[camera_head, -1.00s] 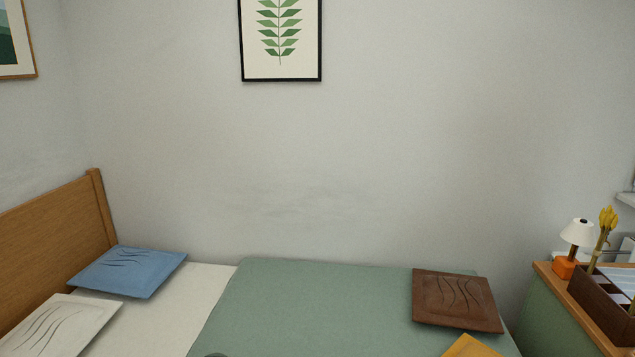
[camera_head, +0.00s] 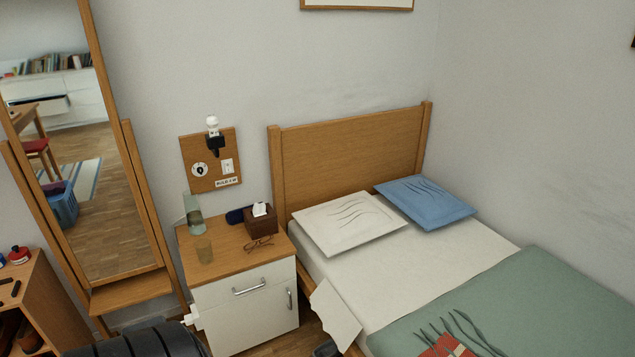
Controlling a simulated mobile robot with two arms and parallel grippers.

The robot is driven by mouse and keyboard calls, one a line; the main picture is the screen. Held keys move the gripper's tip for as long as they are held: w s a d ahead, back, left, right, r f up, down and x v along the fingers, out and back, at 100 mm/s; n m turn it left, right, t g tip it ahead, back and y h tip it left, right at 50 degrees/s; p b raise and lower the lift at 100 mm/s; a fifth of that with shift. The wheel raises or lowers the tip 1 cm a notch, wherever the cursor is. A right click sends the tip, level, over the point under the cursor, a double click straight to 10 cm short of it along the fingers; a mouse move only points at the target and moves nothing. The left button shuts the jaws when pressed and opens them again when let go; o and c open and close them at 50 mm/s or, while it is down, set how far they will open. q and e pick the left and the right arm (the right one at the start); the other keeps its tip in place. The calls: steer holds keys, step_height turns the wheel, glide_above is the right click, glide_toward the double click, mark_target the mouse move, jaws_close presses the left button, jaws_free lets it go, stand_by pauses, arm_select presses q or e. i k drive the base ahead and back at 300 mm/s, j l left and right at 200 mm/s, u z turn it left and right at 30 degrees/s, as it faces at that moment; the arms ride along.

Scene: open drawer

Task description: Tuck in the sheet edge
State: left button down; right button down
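The white sheet's loose edge (camera_head: 334,316) hangs as a flap over the near side of the bed, beside the nightstand. The white sheet (camera_head: 415,265) covers the mattress below the pillows, and a green blanket (camera_head: 560,300) lies over the lower part of the bed. Neither gripper can be made out. A dark ribbed part at the bottom left looks like one of my arms. A small dark shape at the bottom edge below the flap is cut off, and I cannot tell what it is.
A nightstand (camera_head: 250,312) with a tissue box (camera_head: 261,219), glasses and a cup stands close left of the bed. White (camera_head: 350,222) and blue (camera_head: 426,202) pillows lie by the headboard (camera_head: 352,150). A mirror (camera_head: 90,150) stands left. A red item (camera_head: 447,346) lies on the blanket.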

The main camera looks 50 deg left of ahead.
mark_target(339, 320)
steer(key=u, duration=1.5)
